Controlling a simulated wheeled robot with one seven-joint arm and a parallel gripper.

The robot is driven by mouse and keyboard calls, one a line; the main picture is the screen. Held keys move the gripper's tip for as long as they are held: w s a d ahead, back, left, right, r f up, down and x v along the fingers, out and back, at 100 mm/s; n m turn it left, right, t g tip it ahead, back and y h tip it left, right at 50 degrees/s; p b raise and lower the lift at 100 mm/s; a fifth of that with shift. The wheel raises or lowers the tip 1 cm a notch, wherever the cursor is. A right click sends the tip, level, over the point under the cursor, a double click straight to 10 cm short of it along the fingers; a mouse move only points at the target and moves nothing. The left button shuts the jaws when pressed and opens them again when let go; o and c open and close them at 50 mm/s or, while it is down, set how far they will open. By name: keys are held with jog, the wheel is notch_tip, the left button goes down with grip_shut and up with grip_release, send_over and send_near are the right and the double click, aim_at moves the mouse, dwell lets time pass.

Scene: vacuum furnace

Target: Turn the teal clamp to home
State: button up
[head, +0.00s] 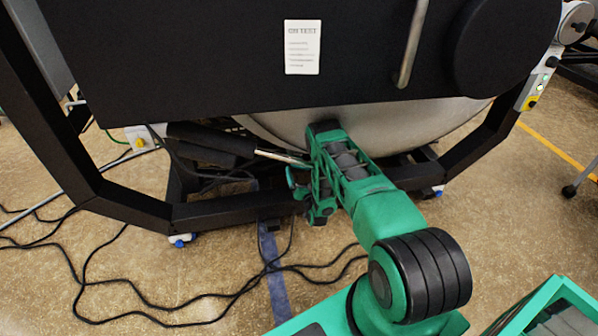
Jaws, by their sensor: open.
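My green arm reaches up from the bottom right to the underside of the furnace. My gripper (298,182) is at its far end, just below the large silver drum (395,122). It is open, but its fingertips are small and partly covered by my own wrist. I cannot pick out the teal clamp. It may be hidden behind my wrist, or blend with the green of my arm. I cannot tell whether my gripper touches anything.
A black cylinder with a silver rod (275,156) ends right beside my gripper. The black frame (130,203) curves below and around the drum. A black panel with a white notice (302,47) hangs above. Black cables (180,318) lie on the floor at left.

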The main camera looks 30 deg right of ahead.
aim_at(297, 161)
jog(key=shift+x, duration=1.95)
